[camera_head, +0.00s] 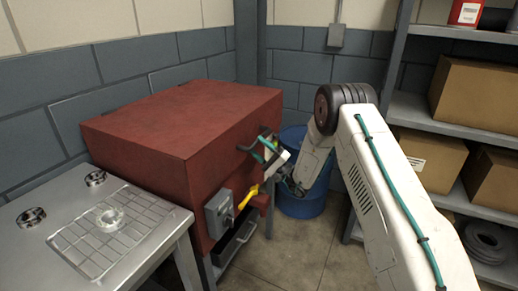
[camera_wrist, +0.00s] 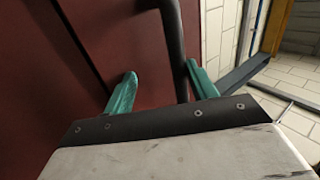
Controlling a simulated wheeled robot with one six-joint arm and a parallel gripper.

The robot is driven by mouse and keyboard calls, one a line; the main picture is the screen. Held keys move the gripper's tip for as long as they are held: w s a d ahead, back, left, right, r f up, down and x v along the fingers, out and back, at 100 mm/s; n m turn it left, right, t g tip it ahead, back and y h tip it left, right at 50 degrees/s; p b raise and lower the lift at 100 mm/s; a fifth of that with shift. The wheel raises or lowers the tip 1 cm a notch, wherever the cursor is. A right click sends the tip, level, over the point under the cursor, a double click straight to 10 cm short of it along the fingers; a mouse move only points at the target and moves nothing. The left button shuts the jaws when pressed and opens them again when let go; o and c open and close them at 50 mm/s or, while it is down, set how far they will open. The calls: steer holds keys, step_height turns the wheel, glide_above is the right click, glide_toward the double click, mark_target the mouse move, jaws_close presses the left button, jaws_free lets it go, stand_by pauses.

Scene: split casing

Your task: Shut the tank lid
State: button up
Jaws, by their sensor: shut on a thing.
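The dark red tank (camera_head: 150,160) stands by the wall, left of the middle in the head view. Its red lid (camera_head: 185,112) lies about flat on top; I cannot tell if a gap is left at its edge. A dark bar handle (camera_head: 243,148) sticks out at the upper front. My gripper (camera_head: 264,151) is at this handle, in front of the tank. In the wrist view the teal fingers (camera_wrist: 163,90) stand on either side of the dark bar (camera_wrist: 172,40), with red panel behind. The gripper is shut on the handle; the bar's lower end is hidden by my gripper.
A grey box with a yellow lever (camera_head: 248,196) sits on the tank's front, below my gripper. A metal bench (camera_head: 150,235) with rings stands at the left. A blue drum (camera_head: 303,205) is behind my arm. Shelves with cartons (camera_head: 428,160) stand at the right.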

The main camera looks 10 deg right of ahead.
steer(key=v, duration=0.7)
steer(key=shift+s+d+f, duration=0.2)
steer(key=shift+s+f, duration=0.05)
steer(key=shift+s, duration=0.05)
